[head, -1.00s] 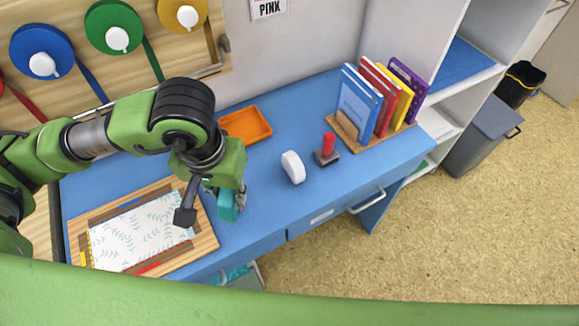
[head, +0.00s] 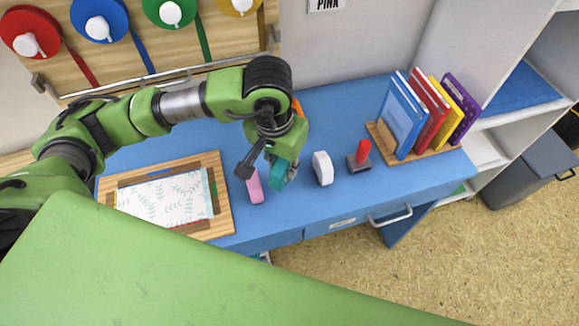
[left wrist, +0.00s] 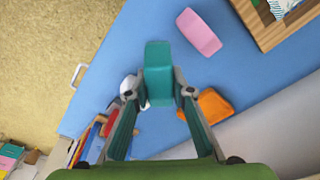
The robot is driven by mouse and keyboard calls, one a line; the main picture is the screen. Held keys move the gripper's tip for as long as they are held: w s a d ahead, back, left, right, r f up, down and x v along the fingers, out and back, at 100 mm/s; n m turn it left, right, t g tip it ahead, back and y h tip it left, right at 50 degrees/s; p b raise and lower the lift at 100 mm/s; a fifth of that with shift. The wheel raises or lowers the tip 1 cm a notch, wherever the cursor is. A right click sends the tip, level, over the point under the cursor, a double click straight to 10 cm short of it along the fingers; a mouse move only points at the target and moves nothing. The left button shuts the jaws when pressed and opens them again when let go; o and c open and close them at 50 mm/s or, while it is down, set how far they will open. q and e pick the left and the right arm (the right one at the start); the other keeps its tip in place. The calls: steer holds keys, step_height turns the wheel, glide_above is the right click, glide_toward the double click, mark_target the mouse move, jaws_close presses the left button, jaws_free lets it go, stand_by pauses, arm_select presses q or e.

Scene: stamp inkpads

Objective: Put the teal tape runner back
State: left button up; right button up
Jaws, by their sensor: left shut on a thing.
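The teal tape runner (head: 278,169) is a small teal block held in my left gripper (head: 284,174). In the left wrist view the tape runner (left wrist: 158,72) sits between the two fingertips (left wrist: 160,94), which are shut on it. It is over the blue desk (head: 330,118), between a pink block (head: 254,186) and a white rounded block (head: 323,168). How far it is above the desk is hard to tell. My right gripper is not in view.
A red-handled stamp (head: 361,155) and a book rack (head: 378,140) stand to the right. A wooden board with patterned paper (head: 165,199) lies at left. The desk's front edge is near.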

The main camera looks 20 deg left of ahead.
arm_select(q)
steer(key=w+f, duration=0.1)
steer(key=f, duration=0.1)
steer(key=w+f+p, duration=0.1)
steer(key=w+f, duration=0.1)
steer(key=shift+w+d+f, duration=0.2)
steer(key=shift+w+f, duration=0.05)
steer(key=shift+w, duration=0.05)
step_height(320, 180, down, 2)
steer(key=shift+f+p, duration=0.1)
steer(key=shift+p, duration=0.6)
steer(key=shift+f, duration=0.4)
steer(key=shift+f+b, duration=0.2)
steer(key=shift+b, duration=0.1)
steer(key=o, duration=1)
steer(key=shift+c, duration=0.2)
steer(key=shift+r, duration=0.1)
